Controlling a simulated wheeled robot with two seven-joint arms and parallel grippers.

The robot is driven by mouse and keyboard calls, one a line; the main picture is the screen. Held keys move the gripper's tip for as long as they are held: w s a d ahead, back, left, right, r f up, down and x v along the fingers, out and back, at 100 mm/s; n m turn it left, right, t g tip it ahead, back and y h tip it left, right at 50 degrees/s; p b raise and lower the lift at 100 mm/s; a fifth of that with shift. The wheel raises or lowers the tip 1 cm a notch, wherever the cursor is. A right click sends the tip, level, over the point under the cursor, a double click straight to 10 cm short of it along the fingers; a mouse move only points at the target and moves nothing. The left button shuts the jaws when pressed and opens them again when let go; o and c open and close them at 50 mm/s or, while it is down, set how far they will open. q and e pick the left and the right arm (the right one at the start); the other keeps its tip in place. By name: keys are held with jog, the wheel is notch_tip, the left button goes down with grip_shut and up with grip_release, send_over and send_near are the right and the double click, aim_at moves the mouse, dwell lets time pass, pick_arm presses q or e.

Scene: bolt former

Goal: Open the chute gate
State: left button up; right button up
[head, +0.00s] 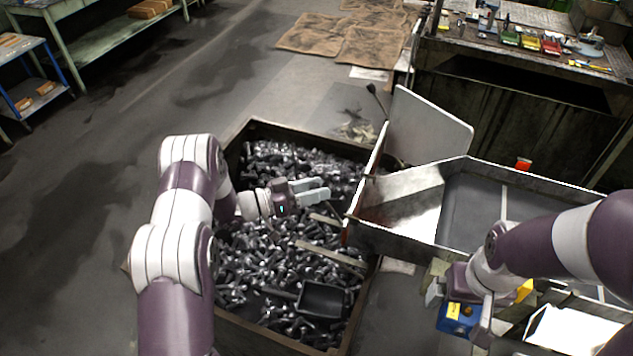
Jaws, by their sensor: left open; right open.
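The chute (398,200) is a pale metal trough at centre right, its left end over the bolt crate. A pale upright plate (428,130) stands at its far left side, with a thin dark-knobbed rod (374,95) beside it. I cannot tell for certain which part is the gate. My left gripper (318,191) is open and empty above the bolts, left of the chute's end and apart from it. My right gripper (455,298) is open near a blue box with a yellow label (457,319), below the chute; its fingers are partly hidden.
A dark-rimmed crate (250,335) full of bolts (255,265) lies under my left arm, with a black scoop (323,299) on the bolts. A workbench (530,75) with small coloured bins stands at the back right.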

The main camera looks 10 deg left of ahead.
pick_arm(q)
jog(key=shift+w+d, duration=0.1)
jog(key=shift+d, duration=0.3)
jog(key=shift+w+a+f, duration=0.15)
jog(key=shift+w+a, duration=0.05)
jog(key=shift+a, duration=0.05)
jog(key=shift+s, duration=0.1)
grip_shut()
jog(key=shift+d, duration=0.1)
pick_arm(e)
jog(key=shift+a+r, duration=0.1)
pick_arm(q)
jog(key=shift+r, duration=0.2)
pick_arm(e)
jog(key=shift+r, duration=0.1)
